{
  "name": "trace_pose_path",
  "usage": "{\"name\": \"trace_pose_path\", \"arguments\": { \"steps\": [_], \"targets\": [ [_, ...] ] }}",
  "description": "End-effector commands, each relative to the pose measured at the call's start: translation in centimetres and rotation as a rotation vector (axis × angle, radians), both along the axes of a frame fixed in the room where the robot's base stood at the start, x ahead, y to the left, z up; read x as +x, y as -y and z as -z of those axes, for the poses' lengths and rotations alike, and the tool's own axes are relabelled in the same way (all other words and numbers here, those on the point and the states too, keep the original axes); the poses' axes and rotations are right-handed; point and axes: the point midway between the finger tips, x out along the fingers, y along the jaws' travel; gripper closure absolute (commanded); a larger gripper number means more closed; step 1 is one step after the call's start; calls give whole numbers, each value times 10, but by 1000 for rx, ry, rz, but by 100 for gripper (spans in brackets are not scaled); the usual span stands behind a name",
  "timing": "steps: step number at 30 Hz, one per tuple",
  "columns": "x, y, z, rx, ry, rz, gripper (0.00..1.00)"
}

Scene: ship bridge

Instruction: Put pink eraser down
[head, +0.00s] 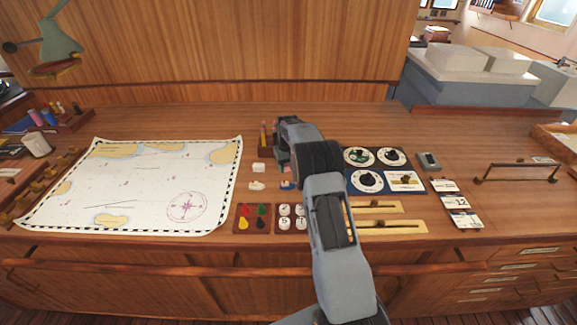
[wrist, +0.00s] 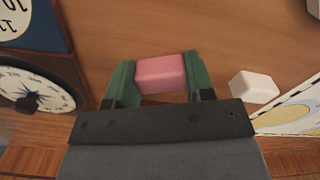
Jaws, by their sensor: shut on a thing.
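The pink eraser (wrist: 161,74) is a small pink block, seen in the wrist view between the two green fingertips of my gripper (wrist: 160,82). The fingers touch it on both sides. In the head view my gripper (head: 284,160) is over the wooden desk, between the chart and the dial panel. A bit of pink (head: 287,169) shows by it there, mostly hidden by my arm. I cannot tell whether the eraser touches the desk.
A white block (wrist: 253,86) lies beside my gripper and also shows in the head view (head: 259,167). The chart (head: 140,190) is at left, the dial panel (head: 365,182) at right. Red trays of small pieces (head: 257,232) lie in front. Bare desk (head: 200,118) is behind.

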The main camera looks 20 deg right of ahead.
Motion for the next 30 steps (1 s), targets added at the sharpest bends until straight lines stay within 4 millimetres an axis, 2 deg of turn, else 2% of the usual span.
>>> {"name": "trace_pose_path", "arguments": {
  "steps": [1,2,9,16,20,23,30],
  "targets": [
    [0,0,3,0,-1,0,71],
    [0,0,2,0,0,0,49],
    [0,0,1,0,-1,0,26],
    [0,0,1,0,0,0,26],
    [0,0,-7,-1,2,0,26],
    [1,0,-21,-1,5,0,26],
    [1,0,-68,-1,4,0,26]
  ]
}}
